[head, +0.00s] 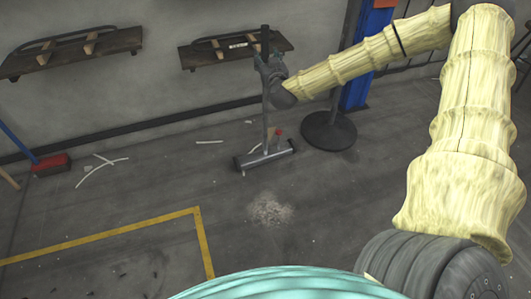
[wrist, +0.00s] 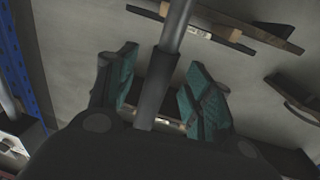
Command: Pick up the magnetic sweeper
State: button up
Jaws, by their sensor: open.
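The magnetic sweeper (head: 264,157) stands upright on the floor, with a wide flat head and a tall grey pole. A small red part shows on its head. Its pole (wrist: 178,25) also runs through the wrist view, with a darker sleeve lower down. My gripper (head: 268,68) is at the upper pole in the head view. In the wrist view my gripper (wrist: 162,62) is open, with one teal-padded finger on each side of the pole. Gaps show between the pole and both pads. My gripper partly hides the pole in the head view.
Two wall shelves (head: 72,53) (head: 213,55) hang behind. A round black base (head: 329,130) and a blue post (head: 368,55) stand right of the sweeper. A red broom (head: 51,165) is at the left. Debris (head: 270,209) lies on open floor.

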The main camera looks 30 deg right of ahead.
jog(key=shift+b+x, duration=0.35)
jog(key=shift+x, duration=0.95)
grip_shut()
jog(key=shift+r, duration=0.1)
